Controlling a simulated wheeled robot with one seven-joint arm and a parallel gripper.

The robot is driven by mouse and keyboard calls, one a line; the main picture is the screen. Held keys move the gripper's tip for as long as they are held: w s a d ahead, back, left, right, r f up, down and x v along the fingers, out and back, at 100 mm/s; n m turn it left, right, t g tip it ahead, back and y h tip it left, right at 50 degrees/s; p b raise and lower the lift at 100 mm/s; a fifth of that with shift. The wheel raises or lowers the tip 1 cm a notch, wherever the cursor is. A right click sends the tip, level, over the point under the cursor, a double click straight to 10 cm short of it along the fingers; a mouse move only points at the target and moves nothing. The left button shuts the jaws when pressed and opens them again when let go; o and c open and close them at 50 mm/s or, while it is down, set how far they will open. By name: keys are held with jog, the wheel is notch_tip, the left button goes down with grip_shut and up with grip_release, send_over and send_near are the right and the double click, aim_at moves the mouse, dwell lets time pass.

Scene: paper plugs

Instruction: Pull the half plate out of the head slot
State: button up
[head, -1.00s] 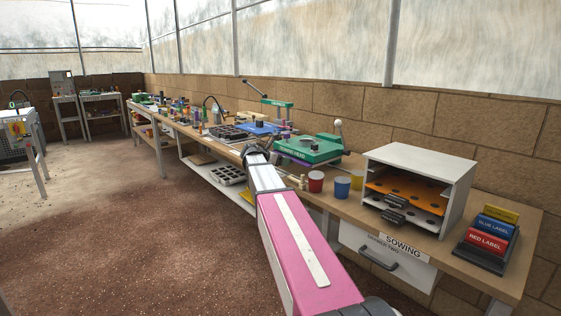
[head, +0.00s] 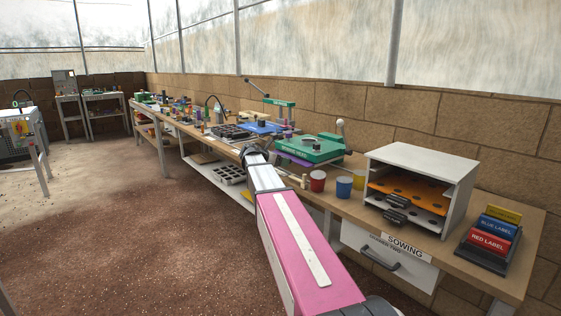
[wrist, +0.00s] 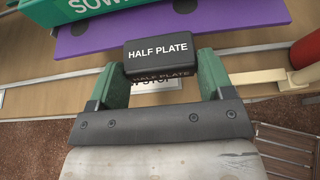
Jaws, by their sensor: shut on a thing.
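The half plate is a purple plate (wrist: 180,28) with a black handle block (wrist: 160,52) marked HALF PLATE at its near edge. In the wrist view the plate lies under the green sowing head (wrist: 70,8), with a broad purple strip showing in front of it. My gripper (wrist: 162,72) has its green fingers on either side of the handle and is shut on it. In the head view the purple plate (head: 292,160) shows below the green sowing head (head: 312,150). My gripper's fingers are hidden behind my wrist there.
Red (head: 317,181), blue (head: 343,187) and yellow cups stand on the bench right of the head. A pale rod (wrist: 275,75) lies right of my gripper.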

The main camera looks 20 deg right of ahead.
jog(key=s+a, duration=0.3)
jog(key=a, duration=0.5)
jog(key=s+a, duration=0.3)
jog(key=a, duration=0.5)
jog(key=shift+a, duration=0.4)
dwell(5.4)
